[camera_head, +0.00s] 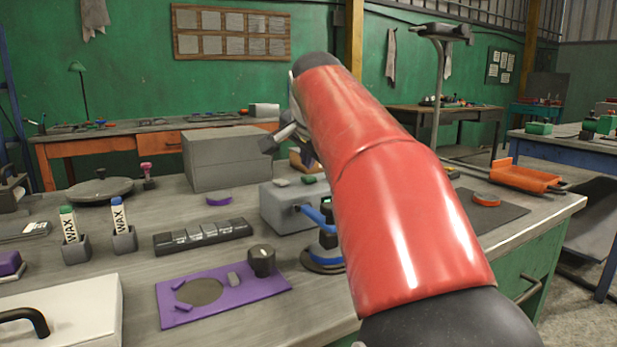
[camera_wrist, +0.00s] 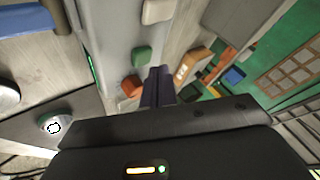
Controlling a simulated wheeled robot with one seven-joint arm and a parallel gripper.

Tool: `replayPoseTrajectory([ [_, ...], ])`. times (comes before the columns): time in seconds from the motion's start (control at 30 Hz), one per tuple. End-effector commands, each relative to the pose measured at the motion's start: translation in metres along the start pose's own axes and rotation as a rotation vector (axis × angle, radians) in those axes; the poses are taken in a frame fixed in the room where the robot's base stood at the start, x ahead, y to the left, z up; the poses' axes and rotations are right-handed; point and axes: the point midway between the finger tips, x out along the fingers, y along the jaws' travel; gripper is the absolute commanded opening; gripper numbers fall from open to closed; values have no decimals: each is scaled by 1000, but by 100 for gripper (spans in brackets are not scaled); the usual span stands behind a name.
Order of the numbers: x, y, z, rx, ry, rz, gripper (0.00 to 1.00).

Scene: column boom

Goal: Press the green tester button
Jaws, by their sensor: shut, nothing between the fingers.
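The green tester button (camera_head: 308,180) sits on top of a grey box (camera_head: 280,208), beside a pale button (camera_head: 281,183). In the wrist view the green button (camera_wrist: 142,57) shows just beyond and left of my gripper's fingertips, with the pale button (camera_wrist: 157,10) farther up. My gripper (camera_wrist: 159,72) is shut and empty. In the head view my gripper (camera_head: 284,138) is above the box, partly hidden behind my red arm. The fingertips look apart from the button; the exact gap is hard to tell.
A large grey block (camera_head: 228,160) stands behind the box. A blue-handled tool (camera_head: 322,222) is close in front.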

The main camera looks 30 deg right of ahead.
Motion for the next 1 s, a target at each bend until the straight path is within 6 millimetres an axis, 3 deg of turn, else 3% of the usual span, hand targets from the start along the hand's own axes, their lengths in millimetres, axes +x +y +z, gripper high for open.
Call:
replayPoseTrajectory([
  [1.0,6,4,4,0,0,0,0],
])
